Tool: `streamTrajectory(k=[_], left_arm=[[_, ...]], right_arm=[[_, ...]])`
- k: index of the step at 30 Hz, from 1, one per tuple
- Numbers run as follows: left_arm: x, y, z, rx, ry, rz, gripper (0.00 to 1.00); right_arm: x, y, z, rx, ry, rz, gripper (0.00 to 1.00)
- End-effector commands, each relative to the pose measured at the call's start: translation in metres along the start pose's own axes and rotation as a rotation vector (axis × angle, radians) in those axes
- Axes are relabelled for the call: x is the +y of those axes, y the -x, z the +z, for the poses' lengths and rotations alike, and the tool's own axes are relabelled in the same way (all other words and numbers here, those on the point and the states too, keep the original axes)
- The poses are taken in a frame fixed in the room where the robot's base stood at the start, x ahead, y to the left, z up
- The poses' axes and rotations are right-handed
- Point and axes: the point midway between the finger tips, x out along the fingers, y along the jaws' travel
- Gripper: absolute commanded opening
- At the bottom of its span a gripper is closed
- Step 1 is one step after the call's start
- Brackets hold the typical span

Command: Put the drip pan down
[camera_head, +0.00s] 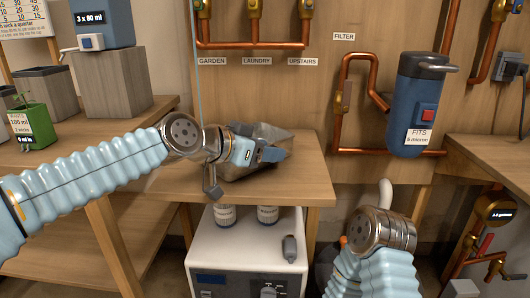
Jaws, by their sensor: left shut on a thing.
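The drip pan (278,137) is a grey, angular, shallow-looking thing over the small wooden table in the middle. My left gripper (264,154) reaches in from the left and is shut on it. The pan looks tilted, and the gripper hides part of it. I cannot tell whether the pan touches the tabletop (305,180). My right arm's wrist shows at the lower right, in front of and below the table. Its fingers are hidden behind the wrist, so its jaws cannot be read.
A blue filter housing (408,110) and copper pipes (250,45) are on the back wall. A white machine (245,250) with two cartridges stands under the table. A wooden counter (490,160) is at right.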

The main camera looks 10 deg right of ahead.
Motion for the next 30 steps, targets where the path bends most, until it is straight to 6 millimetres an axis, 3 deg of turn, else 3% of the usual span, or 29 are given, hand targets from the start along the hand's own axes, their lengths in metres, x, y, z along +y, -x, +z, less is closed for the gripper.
streamTrajectory(k=[9,10,15,25,30], left_arm=[[0.001,-0.001,0.002,0.003,-0.001,0.0,0.12],[0.001,-0.001,0.002,0.002,-0.001,0.0,0.53],[0.001,-0.001,0.001,0.001,0.0,0.0,0.75],[0.0,0.002,-0.002,0.002,0.0,-0.001,0.75],[-0.001,0.031,0.001,0.003,-0.001,-0.005,0.75]], right_arm=[[0.002,-0.003,-0.001,0.001,-0.001,0.001,0.43],[0.002,-0.002,-0.001,0.002,-0.001,0.001,0.43],[0.001,-0.001,-0.001,0.001,-0.001,0.001,0.43],[-0.001,0.001,0.0,0.0,0.0,0.0,0.43],[0.004,-0.006,-0.001,0.003,-0.002,0.002,0.43]])
